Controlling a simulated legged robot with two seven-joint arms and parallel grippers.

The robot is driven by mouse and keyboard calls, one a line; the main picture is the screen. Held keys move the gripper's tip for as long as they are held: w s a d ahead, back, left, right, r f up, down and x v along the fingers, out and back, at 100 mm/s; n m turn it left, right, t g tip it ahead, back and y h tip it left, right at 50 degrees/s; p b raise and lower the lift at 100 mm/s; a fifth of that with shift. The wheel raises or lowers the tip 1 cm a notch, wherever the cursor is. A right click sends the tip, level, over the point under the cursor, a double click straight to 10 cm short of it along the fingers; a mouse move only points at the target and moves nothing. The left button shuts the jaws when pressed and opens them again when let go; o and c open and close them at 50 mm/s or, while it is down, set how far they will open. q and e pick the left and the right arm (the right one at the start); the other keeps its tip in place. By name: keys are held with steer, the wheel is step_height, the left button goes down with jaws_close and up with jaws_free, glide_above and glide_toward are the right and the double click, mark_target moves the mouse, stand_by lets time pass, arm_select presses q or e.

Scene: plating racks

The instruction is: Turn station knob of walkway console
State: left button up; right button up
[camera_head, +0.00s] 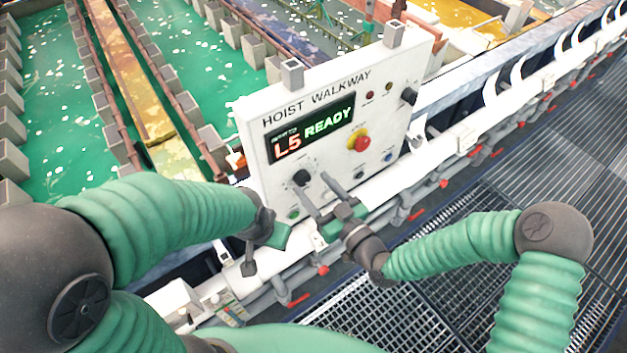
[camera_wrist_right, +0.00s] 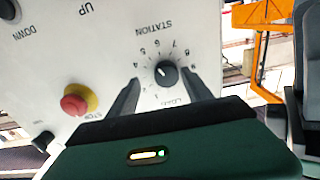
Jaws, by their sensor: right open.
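The white walkway console (camera_head: 396,120) is marked HOIST WALKWAY and its display (camera_head: 313,130) reads L5 READY. The black station knob (camera_head: 301,177) is low on its left side; in the right wrist view the knob (camera_wrist_right: 166,73) sits inside a ring of numbers under the word STATION. My right gripper (camera_head: 311,181) is open, its fingers pointing at the panel close to the knob. In the wrist view the right fingertips (camera_wrist_right: 163,76) lie either side of the knob, with gaps showing. My left gripper (camera_head: 265,244) is low, left of the console; its jaws are unclear.
A red stop button on a yellow base (camera_head: 360,141) is right of the knob, also seen in the wrist view (camera_wrist_right: 80,99). Another black knob (camera_head: 409,96) is at upper right. A white rail with pipes runs below the console. Green tanks lie behind, grating (camera_head: 440,310) in front.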

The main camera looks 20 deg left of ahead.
steer(key=shift+a+r, duration=0.1)
steer(key=shift+a, duration=0.55)
steer(key=shift+w+a, duration=0.1)
steer(key=shift+a, duration=0.45)
steer(key=shift+a+f, duration=0.15)
steer(key=shift+f, duration=0.05)
steer(key=shift+c, duration=0.8)
steer(key=shift+w, duration=0.15)
steer(key=shift+c, duration=1.3)
steer(key=shift+d, duration=0.4)
steer(key=c, duration=0.7)
arm_select(q)
steer(key=shift+s+a, duration=0.2)
steer(key=shift+a, duration=0.5)
arm_select(e)
steer(key=shift+a, duration=0.1)
jaws_close()
